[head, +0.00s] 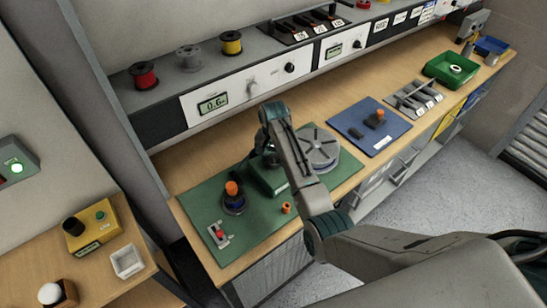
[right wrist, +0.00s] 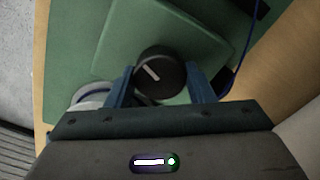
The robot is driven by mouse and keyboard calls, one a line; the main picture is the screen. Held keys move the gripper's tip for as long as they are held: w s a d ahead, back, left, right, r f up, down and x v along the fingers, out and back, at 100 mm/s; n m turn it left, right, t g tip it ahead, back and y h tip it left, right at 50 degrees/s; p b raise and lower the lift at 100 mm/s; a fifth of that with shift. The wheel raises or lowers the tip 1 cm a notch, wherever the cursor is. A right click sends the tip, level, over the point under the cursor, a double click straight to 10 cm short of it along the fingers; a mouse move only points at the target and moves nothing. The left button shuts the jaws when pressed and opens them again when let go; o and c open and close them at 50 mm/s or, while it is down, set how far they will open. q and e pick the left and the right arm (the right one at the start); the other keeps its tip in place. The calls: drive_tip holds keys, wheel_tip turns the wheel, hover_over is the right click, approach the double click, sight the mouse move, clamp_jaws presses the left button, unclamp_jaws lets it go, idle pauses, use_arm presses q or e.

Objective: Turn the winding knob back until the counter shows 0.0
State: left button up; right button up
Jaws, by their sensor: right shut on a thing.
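The winding knob (right wrist: 161,72) is round and black with a white pointer line tilted down to the right in the right wrist view. My right gripper (right wrist: 163,84) has its two blue fingers on either side of it and is shut on it. The knob is on a green box (head: 266,184) on the green mat; in the head view my arm hides it. My right gripper (head: 270,155) is over that box. A display (head: 213,103) on the white back panel reads about 0.6; I cannot confirm that it is the winding counter. My left gripper is not in view.
A grey round disc (head: 319,149) stands right of the box. A black-based part with an orange top (head: 233,196), a small orange piece (head: 286,208) and a red-knobbed switch (head: 219,235) are on the green mat (head: 258,226). A blue mat (head: 352,119) lies farther right.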

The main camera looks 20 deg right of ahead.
drive_tip(key=n, duration=1.1)
drive_tip(key=shift+n, duration=1.9)
drive_tip(key=shift+r, duration=0.1)
drive_tip(key=o, duration=1)
